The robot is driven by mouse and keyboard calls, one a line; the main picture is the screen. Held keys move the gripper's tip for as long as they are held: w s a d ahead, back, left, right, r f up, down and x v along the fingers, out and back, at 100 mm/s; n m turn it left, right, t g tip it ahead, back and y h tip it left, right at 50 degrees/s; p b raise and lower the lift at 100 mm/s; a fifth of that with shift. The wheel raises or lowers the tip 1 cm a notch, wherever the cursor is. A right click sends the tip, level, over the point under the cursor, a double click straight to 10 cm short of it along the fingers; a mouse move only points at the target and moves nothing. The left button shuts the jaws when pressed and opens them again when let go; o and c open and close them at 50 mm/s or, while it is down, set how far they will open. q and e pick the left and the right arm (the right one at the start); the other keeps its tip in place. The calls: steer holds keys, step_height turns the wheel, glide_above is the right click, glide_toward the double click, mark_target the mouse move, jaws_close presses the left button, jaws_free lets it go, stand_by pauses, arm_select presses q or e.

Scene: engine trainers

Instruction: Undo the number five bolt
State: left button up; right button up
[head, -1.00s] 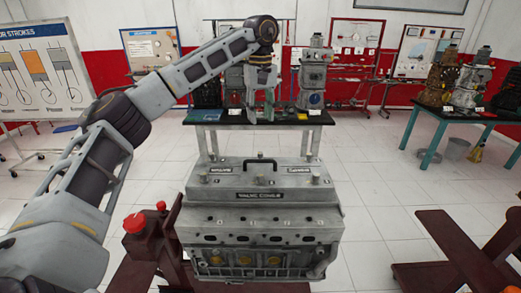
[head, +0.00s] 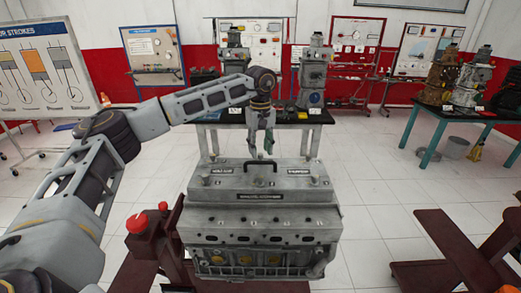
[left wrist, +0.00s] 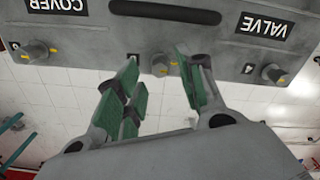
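The grey valve cover (head: 225,190) sits on top of the engine block (head: 262,235), with a dark handle (head: 260,165) at its middle. Several bolts stand along its edges. The left wrist view shows the cover (left wrist: 232,45) upside down, with a left bolt (left wrist: 36,51), a middle bolt (left wrist: 160,65) and a right bolt (left wrist: 273,72). My left gripper (head: 261,154) is open and points down above the cover's far edge. In the left wrist view its green-padded fingers (left wrist: 158,88) are apart, with the middle bolt between their tips. They hold nothing.
A dark-topped table (head: 230,119) with engine parts stands behind the engine. A teal-legged table (head: 440,124) with more engines is at the right. A red-knobbed stand part (head: 140,237) is left of the engine. White floor lies around.

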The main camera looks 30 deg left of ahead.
arm_select(q)
steer(key=shift+f, duration=0.8)
jaws_close()
